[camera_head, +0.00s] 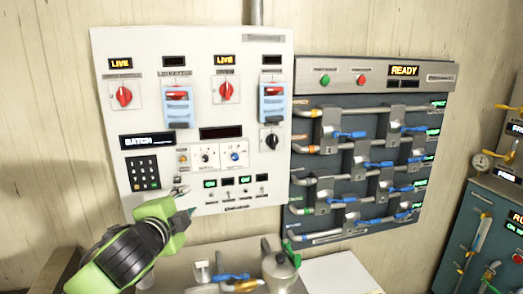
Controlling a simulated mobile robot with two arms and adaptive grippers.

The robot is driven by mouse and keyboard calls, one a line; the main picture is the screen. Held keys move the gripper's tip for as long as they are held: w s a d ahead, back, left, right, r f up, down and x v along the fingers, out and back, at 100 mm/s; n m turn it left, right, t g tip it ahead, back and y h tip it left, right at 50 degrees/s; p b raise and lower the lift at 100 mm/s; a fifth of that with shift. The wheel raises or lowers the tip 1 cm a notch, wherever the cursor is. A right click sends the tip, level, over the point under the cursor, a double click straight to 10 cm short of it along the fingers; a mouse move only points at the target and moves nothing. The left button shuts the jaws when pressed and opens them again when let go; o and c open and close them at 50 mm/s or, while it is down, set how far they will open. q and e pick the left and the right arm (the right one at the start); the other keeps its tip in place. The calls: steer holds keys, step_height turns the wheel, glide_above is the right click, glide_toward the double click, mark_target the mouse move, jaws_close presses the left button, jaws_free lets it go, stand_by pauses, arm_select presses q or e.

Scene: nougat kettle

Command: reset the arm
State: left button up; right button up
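My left arm, green and black, comes in from the lower left. Its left gripper (184,196) is in front of the lower left part of the white control panel (107,60), just below the keypad (142,172). The fingers are small and seen from behind, so I cannot tell whether they are open or shut. I see nothing held in them. I cannot tell whether they touch the panel. My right gripper is not in view.
A dark valve board (335,97) with blue levers and a READY display hangs to the right. Below stand a silver kettle (279,268), blue and orange-handled items, and a white sheet (338,272). A teal machine (483,235) stands at the far right.

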arm_select(q)
steer(key=s+d+f+n+g, duration=0.1)
steer(key=s+f+n+g, duration=0.2)
steer(key=s+f, duration=0.7)
steer(key=s+d+f+n+g, duration=0.1)
steer(key=s+f+n+g, duration=0.4)
steer(key=f, duration=0.9)
steer(key=s+a+f+n+g, duration=0.25)
steer(key=s+f, duration=0.45)
steer(key=s, duration=0.5)
steer(key=s+a+f+n+g, duration=0.1)
steer(key=s+f+n, duration=0.2)
steer(key=s+f, duration=0.65)
steer(key=s+f+g+b, duration=0.1)
steer(key=s+f+b, duration=0.15)
steer(key=f, duration=2.15)
steer(key=s+a+f+g+b, duration=0.1)
steer(key=s+a+f+b, duration=0.1)
steer(key=s+f, duration=1.6)
steer(key=shift+s+a+f+g+y, duration=0.25)
steer(key=shift+a+f+g+y, duration=0.15)
steer(key=shift+f, duration=0.3)
steer(key=shift+m, duration=0.25)
